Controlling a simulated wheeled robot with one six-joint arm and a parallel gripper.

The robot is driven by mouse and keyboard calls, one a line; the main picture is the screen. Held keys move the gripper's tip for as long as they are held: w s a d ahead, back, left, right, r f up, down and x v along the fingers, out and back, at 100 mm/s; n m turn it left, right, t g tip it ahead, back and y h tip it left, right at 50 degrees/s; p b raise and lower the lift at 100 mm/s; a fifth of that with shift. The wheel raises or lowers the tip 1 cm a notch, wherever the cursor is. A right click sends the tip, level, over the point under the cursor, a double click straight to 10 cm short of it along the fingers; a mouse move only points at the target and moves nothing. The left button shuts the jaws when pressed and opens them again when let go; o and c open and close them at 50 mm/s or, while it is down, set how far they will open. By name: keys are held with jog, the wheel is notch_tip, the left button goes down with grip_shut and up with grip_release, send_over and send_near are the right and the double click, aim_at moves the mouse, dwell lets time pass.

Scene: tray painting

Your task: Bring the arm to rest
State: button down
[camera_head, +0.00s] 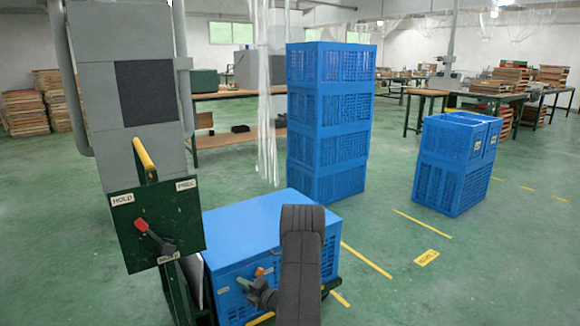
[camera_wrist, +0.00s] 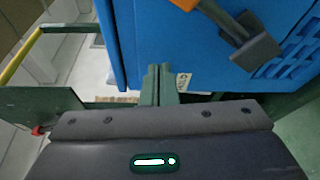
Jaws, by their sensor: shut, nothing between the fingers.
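My gripper (camera_wrist: 158,72) shows in the wrist view as two greenish-grey fingers, shut together and empty. They are in front of the lower edge of a blue box (camera_wrist: 160,30), beside a small white label; I cannot tell whether they touch it.
A green panel (camera_head: 140,215) with a red-handled lever and labels such as HOLD stands left of the box, below a yellow bar (camera_head: 144,155). Tall blue crates (camera_head: 328,120) stand behind, and more crates (camera_head: 457,165) at right. Open green floor lies at the right front.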

jog(key=shift+s+a+f+n, duration=0.2)
jog(key=shift+a+n, duration=0.1)
jog(key=shift+n, duration=0.1)
jog(key=shift+s+a+f+n+h+b, duration=0.25)
jog(key=shift+a+n, duration=0.15)
jog(key=shift+n, duration=0.15)
jog(key=shift+s+a+f+n+h+b, duration=0.15)
jog(key=shift+s+a+f+n+b, duration=0.15)
jog(key=shift+n, duration=0.25)
jog(key=shift+w, duration=0.1)
jog(key=shift+r, duration=0.1)
